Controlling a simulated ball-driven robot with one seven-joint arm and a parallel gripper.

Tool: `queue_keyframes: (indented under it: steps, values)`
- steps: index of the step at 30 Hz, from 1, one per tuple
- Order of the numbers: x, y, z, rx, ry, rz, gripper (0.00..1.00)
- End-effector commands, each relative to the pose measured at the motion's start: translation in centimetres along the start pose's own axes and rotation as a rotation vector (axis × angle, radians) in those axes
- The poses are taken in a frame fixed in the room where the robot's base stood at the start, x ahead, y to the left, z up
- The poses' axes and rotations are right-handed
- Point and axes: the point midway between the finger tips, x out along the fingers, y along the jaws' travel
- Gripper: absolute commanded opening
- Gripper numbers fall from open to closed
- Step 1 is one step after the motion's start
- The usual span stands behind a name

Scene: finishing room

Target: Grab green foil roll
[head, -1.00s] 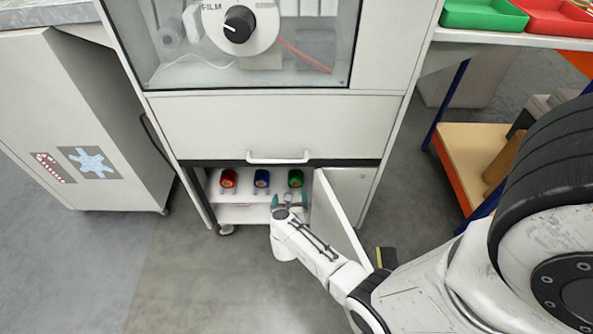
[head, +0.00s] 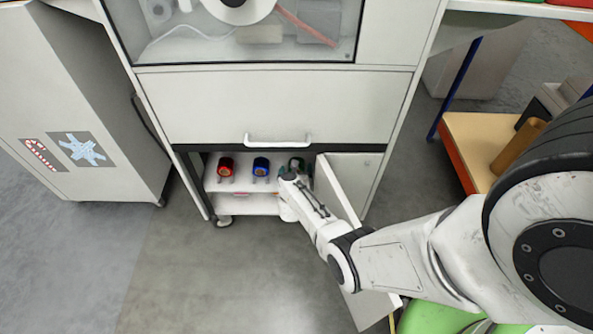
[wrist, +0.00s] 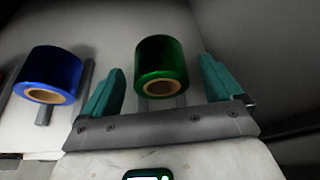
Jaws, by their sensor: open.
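The green foil roll (wrist: 160,62) lies on the shelf in the wrist view, its cardboard core facing me. My gripper (wrist: 160,88) is open, with one teal finger on each side of the roll and visible gaps between fingers and roll. In the head view my gripper (head: 293,172) is inside the low open cabinet compartment and hides most of the green foil roll (head: 297,162).
A blue foil roll (wrist: 52,74) sits left of my gripper, and a red roll (head: 225,166) is farther left. The open cabinet door (head: 338,187) stands close to the right of my arm. A drawer handle (head: 277,140) juts out above the compartment.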

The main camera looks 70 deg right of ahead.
Motion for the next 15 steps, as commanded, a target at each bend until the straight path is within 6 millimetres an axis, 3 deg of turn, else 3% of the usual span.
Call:
queue_keyframes:
  steps: [8,15]
  values:
    - [0.38,0.01,0.07,-0.001,0.000,0.001,0.93]
    - [0.37,0.01,0.05,-0.001,0.000,0.001,0.72]
